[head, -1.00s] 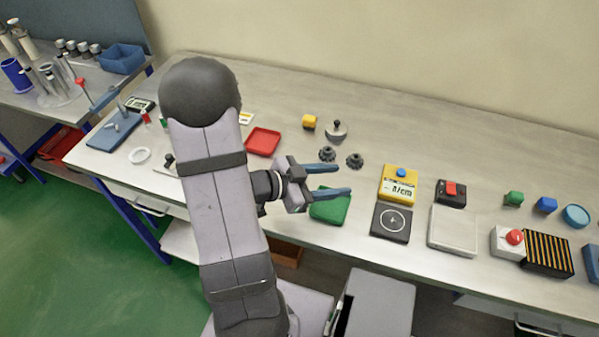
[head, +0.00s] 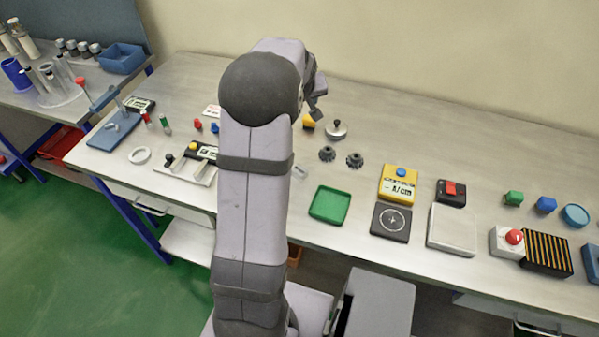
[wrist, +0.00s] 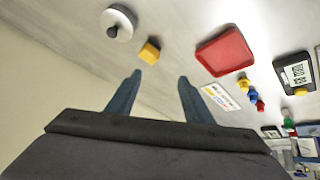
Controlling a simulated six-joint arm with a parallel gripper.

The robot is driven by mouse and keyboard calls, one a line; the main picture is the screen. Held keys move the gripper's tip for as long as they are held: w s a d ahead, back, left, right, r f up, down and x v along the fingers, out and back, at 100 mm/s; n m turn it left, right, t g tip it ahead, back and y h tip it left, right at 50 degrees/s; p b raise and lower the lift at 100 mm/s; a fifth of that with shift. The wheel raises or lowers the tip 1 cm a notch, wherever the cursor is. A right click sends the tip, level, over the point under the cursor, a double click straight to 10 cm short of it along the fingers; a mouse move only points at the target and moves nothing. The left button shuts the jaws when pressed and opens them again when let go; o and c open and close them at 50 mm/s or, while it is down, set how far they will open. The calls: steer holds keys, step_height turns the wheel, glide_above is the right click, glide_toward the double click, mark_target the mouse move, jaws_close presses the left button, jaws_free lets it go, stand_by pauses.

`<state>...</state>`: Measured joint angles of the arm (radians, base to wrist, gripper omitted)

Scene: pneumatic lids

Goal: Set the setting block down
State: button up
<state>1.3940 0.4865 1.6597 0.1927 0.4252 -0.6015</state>
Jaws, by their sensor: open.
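A small yellow block (head: 308,122), which I take to be the setting block, rests on the bench near the back, left of a round metal weight with a dark knob (head: 336,129). In the wrist view the yellow block (wrist: 150,50) lies beyond the fingertips, clear of them. My gripper (wrist: 160,80) is open, with nothing between its two blue fingers. In the head view my arm hides most of the gripper.
A red tray (wrist: 225,50) lies right of the yellow block in the wrist view; my arm hides it in the head view. Two dark knobbed wheels (head: 340,156) and a green tray (head: 329,204) stand nearer the front. The bench behind the weight is bare.

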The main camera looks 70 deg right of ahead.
mark_target(299, 170)
steer(key=s+a+f+n+y, duration=0.1)
steer(key=a+n+y, duration=0.1)
steer(key=a, duration=0.2)
steer(key=s+a+f+n+g+y, duration=0.1)
steer(key=a+y, duration=0.1)
steer(key=a, duration=0.2)
steer(key=s+a+f+n+g+y, duration=0.1)
steer(key=s+a+n+y, duration=0.1)
steer(key=a, duration=0.2)
steer(key=shift+s+a+f+n, duration=0.1)
steer(key=shift+a+f+n, duration=0.1)
steer(key=shift+n, duration=0.1)
steer(key=shift+a, duration=0.2)
steer(key=shift+n, duration=0.3)
steer(key=shift+f+p, duration=1.65)
steer(key=shift+f, duration=2.05)
steer(key=shift+c, duration=0.4)
steer(key=shift+d, duration=0.1)
jaws_close()
steer(key=shift+r, duration=0.1)
step_height(299, 170, up, 10)
steer(key=b, duration=0.3)
